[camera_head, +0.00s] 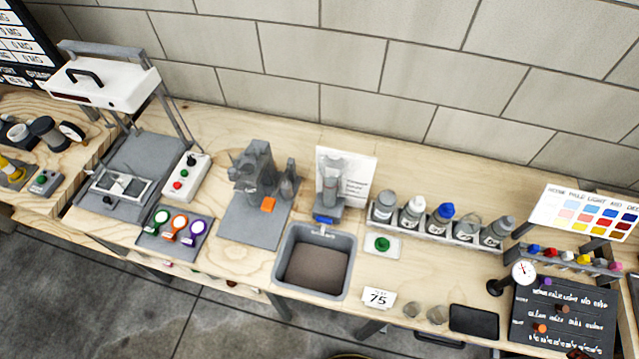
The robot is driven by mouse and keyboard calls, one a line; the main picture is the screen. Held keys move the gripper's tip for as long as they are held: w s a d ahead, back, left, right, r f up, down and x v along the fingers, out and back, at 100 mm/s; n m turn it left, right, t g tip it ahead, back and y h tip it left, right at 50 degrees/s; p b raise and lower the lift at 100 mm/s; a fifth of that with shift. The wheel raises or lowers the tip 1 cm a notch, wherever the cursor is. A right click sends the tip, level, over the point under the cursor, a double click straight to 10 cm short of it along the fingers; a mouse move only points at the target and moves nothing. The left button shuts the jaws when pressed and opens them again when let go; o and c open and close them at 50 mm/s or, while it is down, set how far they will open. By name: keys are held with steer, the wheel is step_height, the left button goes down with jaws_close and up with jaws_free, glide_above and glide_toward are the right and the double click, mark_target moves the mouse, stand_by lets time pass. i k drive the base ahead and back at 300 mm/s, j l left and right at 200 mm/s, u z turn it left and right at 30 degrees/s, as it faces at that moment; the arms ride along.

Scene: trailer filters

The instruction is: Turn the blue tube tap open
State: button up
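A small blue tap (323,219) sits at the foot of an upright grey tube (331,178), just over the back rim of a grey basin (346,284). The blue part looks like a short bar lying across the picture. It is too small to tell whether the tap is open or shut. The inside of the basin is brown. My gripper is not in view, so nothing of it shows near the tap.
Left of the tube stands a grey apparatus (254,180) with an orange part. To the right are a plate with a green button (382,244) and a rack of several bottles (440,238).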

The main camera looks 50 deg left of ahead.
mark_target(325, 221)
steer(key=u, duration=2.1)
